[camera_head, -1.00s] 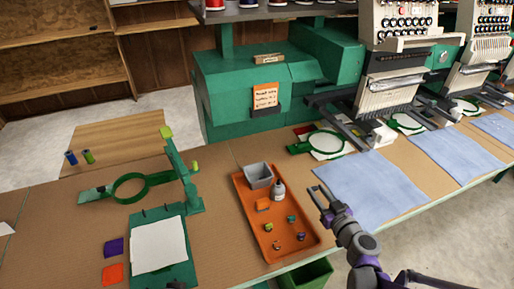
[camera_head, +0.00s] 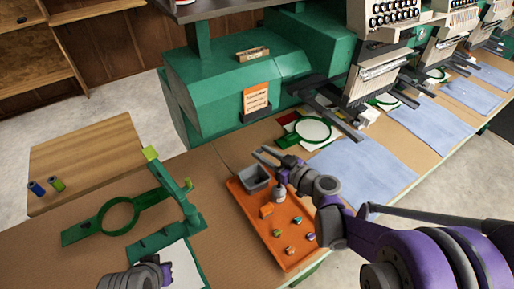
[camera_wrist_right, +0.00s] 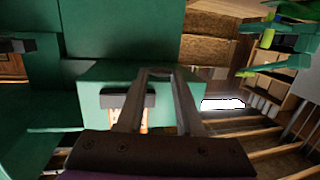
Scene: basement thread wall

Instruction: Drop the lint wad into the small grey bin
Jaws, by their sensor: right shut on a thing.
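The small grey bin (camera_head: 254,183) stands at the far end of the orange tray (camera_head: 247,211). My right gripper (camera_head: 259,151) is above and beside the bin's far rim in the head view. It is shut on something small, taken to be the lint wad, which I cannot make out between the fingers. In the right wrist view the fingers (camera_wrist_right: 158,74) draw together at the tips, with the green machine body behind them. A grey and purple part of my left arm shows at the bottom left of the head view, but its fingers do not.
A white bottle (camera_head: 280,192) stands close to the bin. The green embroidery machine (camera_head: 225,85) rises behind the tray.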

